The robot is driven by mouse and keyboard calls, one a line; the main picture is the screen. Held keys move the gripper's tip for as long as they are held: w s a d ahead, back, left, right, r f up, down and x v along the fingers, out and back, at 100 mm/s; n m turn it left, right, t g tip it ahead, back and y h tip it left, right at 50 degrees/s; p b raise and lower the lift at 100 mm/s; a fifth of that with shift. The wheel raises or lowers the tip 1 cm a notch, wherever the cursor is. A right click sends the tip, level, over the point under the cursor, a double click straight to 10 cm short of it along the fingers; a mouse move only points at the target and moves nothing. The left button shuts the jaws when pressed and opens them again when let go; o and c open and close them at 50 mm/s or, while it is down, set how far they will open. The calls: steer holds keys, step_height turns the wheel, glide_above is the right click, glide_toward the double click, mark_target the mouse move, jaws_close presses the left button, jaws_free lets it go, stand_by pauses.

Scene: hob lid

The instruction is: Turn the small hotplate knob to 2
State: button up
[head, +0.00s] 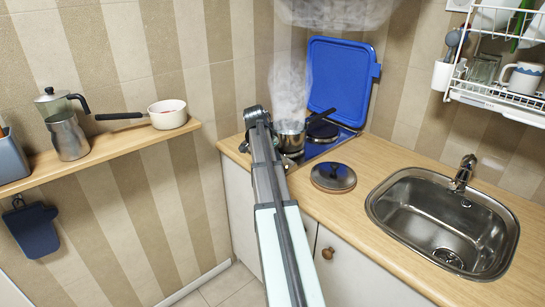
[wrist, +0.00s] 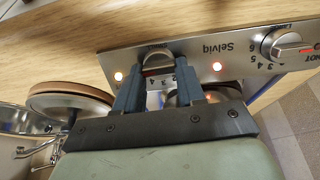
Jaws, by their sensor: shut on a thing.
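The steel control panel (wrist: 205,50) marked "Selviq" shows upside down in the wrist view. My gripper (wrist: 161,74) is shut on a round metal knob (wrist: 157,57), one dark finger on each side. A second knob (wrist: 286,47), with a numbered scale and lettering ending in "OT", sits apart at the right. In the head view my arm hides the gripper and the knobs.
A steaming pot (head: 291,137) stands on the hob, under the raised blue hob lid (head: 340,78). A round pot lid (head: 333,176) lies on the wooden counter (head: 345,220), left of the sink (head: 440,225).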

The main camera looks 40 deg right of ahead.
steer(key=c, duration=0.3)
steer(key=shift+c, duration=0.2)
steer(key=shift+n, duration=0.4)
steer(key=n, duration=0.4)
steer(key=shift+w+n+g, duration=0.2)
steer(key=shift+n+g, duration=0.1)
steer(key=n, duration=0.6)
steer(key=shift+w+a+f+g+h, duration=0.1)
steer(key=shift+a+f+g+h, duration=0.1)
steer(key=shift+g+h, duration=0.15)
steer(key=n, duration=0.6)
steer(key=shift+a+n+h, duration=0.15)
steer(key=shift+n+h, duration=0.1)
steer(key=shift+n, duration=0.05)
steer(key=n, duration=0.5)
steer(key=shift+a+f+h, duration=0.1)
steer(key=shift+a+h, duration=0.05)
steer(key=shift+h, duration=0.15)
steer(key=shift+n, duration=0.3)
